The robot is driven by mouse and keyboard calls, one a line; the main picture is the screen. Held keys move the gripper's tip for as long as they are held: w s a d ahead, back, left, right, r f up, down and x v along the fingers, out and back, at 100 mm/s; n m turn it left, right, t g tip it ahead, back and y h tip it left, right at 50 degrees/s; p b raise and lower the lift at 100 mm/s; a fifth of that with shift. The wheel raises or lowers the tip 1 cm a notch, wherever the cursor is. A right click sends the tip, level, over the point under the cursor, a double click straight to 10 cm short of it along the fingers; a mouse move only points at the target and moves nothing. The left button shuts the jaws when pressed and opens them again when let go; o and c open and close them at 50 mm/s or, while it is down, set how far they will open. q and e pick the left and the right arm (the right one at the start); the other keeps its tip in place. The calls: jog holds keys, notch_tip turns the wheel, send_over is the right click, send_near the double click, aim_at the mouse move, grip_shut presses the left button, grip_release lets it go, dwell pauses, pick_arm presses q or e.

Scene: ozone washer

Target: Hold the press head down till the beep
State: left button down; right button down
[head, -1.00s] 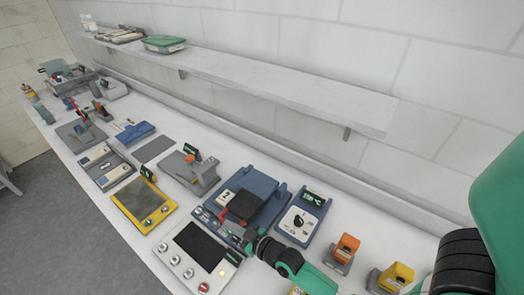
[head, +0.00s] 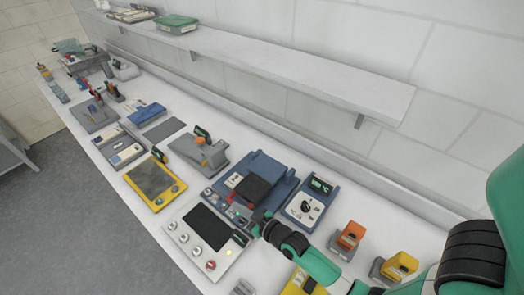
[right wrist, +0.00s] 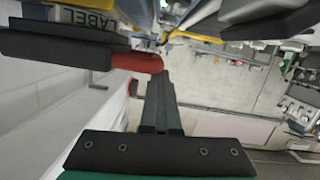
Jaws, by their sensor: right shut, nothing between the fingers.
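The blue press (head: 285,176) stands on the bench in the head view, with a dark press head (head: 254,187) at its middle. A red handle (head: 229,199) shows at its front; a red bar (right wrist: 138,62) is close to my fingertips in the right wrist view. My right gripper (head: 246,222) is shut and empty at the front of the press, by the handle. I cannot tell whether it touches the handle or how far down the head is. The gripper also shows in the right wrist view (right wrist: 156,78). My left gripper is out of view.
A white panel (head: 215,262) with a dark screen and knobs lies in front of the press. A blue dial box (head: 309,204) stands to its right, then orange (head: 350,236) and yellow (head: 400,265) blocks. Several devices line the bench leftward. A shelf (head: 300,75) runs above.

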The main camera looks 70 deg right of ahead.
jog(key=s+a+r+p, duration=0.4)
jog(key=s+r, duration=0.2)
jog(key=s, duration=0.3)
jog(key=shift+w+a+r, duration=0.1)
dwell(0.4)
